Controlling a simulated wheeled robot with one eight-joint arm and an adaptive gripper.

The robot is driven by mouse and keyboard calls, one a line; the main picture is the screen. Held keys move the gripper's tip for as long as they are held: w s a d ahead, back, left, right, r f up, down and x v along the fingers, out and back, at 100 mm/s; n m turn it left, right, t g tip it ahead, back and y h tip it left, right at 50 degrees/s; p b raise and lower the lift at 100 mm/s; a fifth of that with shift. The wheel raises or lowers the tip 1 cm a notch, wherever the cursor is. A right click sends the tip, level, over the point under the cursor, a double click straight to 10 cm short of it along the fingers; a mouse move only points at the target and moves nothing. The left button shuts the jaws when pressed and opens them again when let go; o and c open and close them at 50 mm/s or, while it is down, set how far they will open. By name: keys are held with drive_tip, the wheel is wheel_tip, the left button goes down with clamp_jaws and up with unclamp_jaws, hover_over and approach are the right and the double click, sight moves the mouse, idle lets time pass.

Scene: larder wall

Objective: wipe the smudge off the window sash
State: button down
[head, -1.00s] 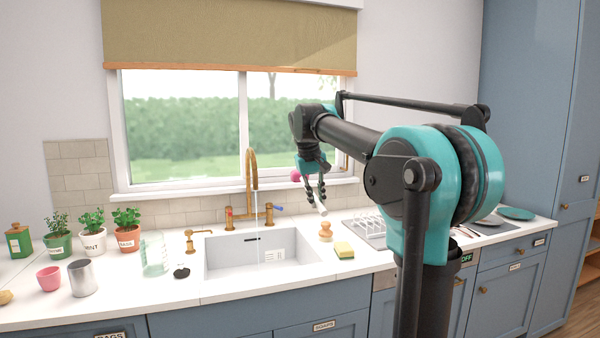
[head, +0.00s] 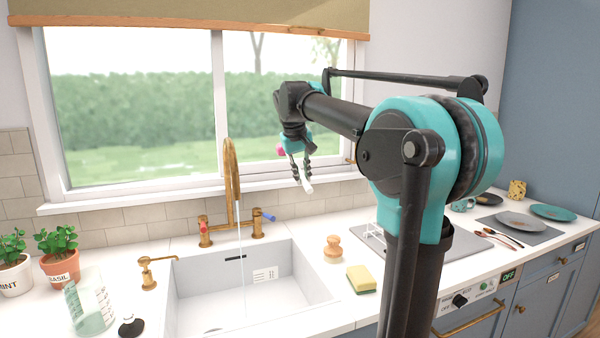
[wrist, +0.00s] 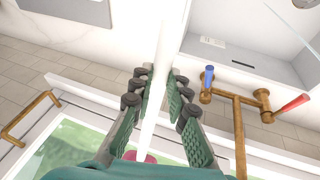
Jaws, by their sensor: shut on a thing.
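My gripper (head: 302,175) is shut on a white rod (head: 308,188) with a pink end (head: 281,149). In the wrist view the rod (wrist: 165,70) runs between the two ribbed fingers, and its pink end (wrist: 138,157) shows low, near the palm. The gripper hangs in front of the lower right part of the window, above the counter right of the tap. The window sash (head: 217,110) has a white frame and clear panes with a hedge behind. I cannot make out a smudge on it; my arm hides part of the right pane.
A brass tap (head: 231,170) runs water into the white sink (head: 320,292). Potted herbs (head: 60,265) stand left. A brass window handle (wrist: 27,118) shows in the wrist view.

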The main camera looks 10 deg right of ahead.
drive_tip(key=shift+w+a, duration=0.2)
drive_tip(key=shift+w, duration=0.75)
drive_tip(key=shift+w+a, duration=0.2)
drive_tip(key=shift+w, duration=0.8)
drive_tip(key=shift+w+a, duration=0.2)
drive_tip(key=shift+w, duration=0.75)
drive_tip(key=shift+w+a, duration=0.1)
drive_tip(key=shift+w, duration=0.4)
drive_tip(key=shift+w+d, duration=1.7)
drive_tip(key=shift+d, duration=6.65)
drive_tip(key=s+a+r, duration=0.2)
drive_tip(key=a, duration=1.1)
drive_tip(key=shift+s+a+r, duration=0.2)
drive_tip(key=shift+s+a, duration=0.15)
drive_tip(key=shift+s, duration=0.05)
